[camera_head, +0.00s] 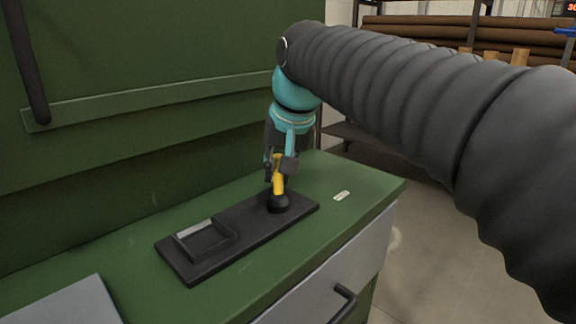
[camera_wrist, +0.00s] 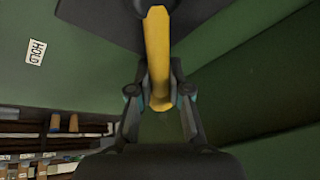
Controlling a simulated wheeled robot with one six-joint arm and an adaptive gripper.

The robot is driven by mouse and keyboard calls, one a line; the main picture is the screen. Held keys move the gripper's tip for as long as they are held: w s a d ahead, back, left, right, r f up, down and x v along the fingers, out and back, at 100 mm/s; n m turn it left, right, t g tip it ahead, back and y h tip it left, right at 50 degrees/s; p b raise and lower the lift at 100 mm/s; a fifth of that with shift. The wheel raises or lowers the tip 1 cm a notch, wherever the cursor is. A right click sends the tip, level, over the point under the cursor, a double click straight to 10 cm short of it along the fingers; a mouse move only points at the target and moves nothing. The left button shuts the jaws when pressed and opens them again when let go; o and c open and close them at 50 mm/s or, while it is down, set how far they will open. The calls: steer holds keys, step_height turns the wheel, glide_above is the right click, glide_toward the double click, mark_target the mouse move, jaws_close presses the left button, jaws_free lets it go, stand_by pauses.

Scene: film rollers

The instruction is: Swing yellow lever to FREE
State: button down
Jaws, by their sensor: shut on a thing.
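The yellow lever (camera_head: 278,182) stands roughly upright from a round black pivot (camera_head: 278,203) at the far right end of a black base plate (camera_head: 245,233). My gripper (camera_head: 280,166) is shut on the upper part of the lever. In the wrist view the yellow lever (camera_wrist: 157,60) runs down between the two fingers of my gripper (camera_wrist: 160,92). A small white label (camera_head: 342,195) lies on the green top to the right of the plate; in the wrist view this label (camera_wrist: 36,51) reads HOLD. I see no FREE label.
A shallow black tray (camera_head: 205,240) sits on the plate's near left end. A grey sheet (camera_head: 70,303) lies at the lower left. A drawer handle (camera_head: 343,302) sticks out in front.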

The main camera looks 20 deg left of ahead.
steer(key=shift+w+r, duration=0.2)
steer(key=shift+r, duration=0.1)
steer(key=c, duration=1.1)
jaws_free()
steer(key=shift+w+f, duration=0.1)
steer(key=shift+w, duration=0.05)
steer(key=shift+f, duration=0.1)
steer(key=shift+s+d+r, duration=0.1)
steer(key=shift+s+r, duration=0.15)
steer(key=shift+r, duration=0.2)
steer(key=v, duration=1.1)
steer(key=shift+s, duration=0.1)
